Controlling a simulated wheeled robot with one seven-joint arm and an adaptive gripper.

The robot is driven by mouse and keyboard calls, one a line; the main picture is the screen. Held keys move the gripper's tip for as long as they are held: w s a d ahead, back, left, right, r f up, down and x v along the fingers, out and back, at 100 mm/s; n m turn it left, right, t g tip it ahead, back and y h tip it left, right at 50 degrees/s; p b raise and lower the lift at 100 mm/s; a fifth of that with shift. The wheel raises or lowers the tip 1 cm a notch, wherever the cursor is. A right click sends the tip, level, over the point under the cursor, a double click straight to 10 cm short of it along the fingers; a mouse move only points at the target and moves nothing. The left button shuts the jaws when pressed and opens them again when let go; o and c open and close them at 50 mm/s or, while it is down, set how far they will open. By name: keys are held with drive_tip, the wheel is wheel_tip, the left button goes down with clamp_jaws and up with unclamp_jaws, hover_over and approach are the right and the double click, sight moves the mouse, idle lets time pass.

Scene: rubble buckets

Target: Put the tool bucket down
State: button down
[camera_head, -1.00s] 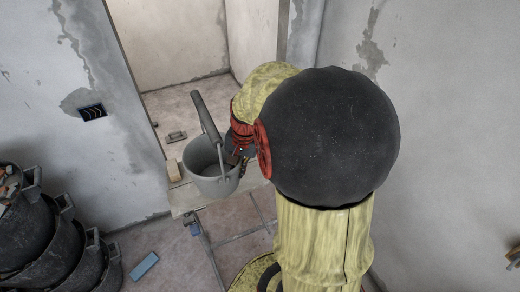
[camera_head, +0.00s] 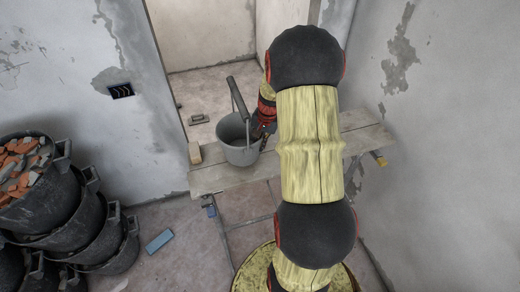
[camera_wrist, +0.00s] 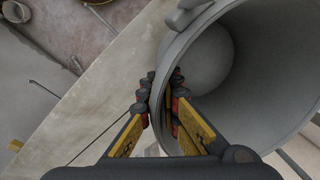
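The grey tool bucket (camera_head: 238,150) stands upright over the plank table (camera_head: 215,180), with its handle (camera_head: 237,97) raised. I cannot tell for certain whether its bottom touches the planks. In the wrist view the bucket (camera_wrist: 255,75) fills the right side, and the inside I can see looks empty. My gripper (camera_wrist: 163,95) is shut on the bucket's rim wall, one finger outside and one inside. In the head view my gripper (camera_head: 259,131) is at the bucket's right side, partly hidden by my arm.
A tan block (camera_head: 195,153) sits on the table's left end. Stacked black buckets with brick rubble (camera_head: 22,165) stand at the left. A blue block (camera_head: 159,241) lies on the floor. A trowel-like tool (camera_head: 199,119) lies behind the table. Bare planks (camera_head: 360,135) are at the right.

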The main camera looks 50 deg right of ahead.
drive_tip(key=shift+w+d+f, duration=0.15)
drive_tip(key=shift+d+f, duration=0.05)
drive_tip(key=shift+f, duration=0.4)
drive_tip(key=shift+f+p, duration=0.35)
drive_tip(key=shift+f, duration=0.9)
drive_tip(key=shift+f, duration=0.1)
drive_tip(key=c, duration=2.5)
unclamp_jaws()
drive_tip(key=shift+f, duration=0.1)
drive_tip(key=o, duration=0.5)
drive_tip(key=shift+c, duration=0.2)
wheel_tip(320, 180, up, 12)
drive_tip(key=s, duration=0.1)
drive_tip(key=shift+s+d+b, duration=0.3)
drive_tip(key=shift+s+b, duration=0.05)
drive_tip(key=shift+b, duration=0.05)
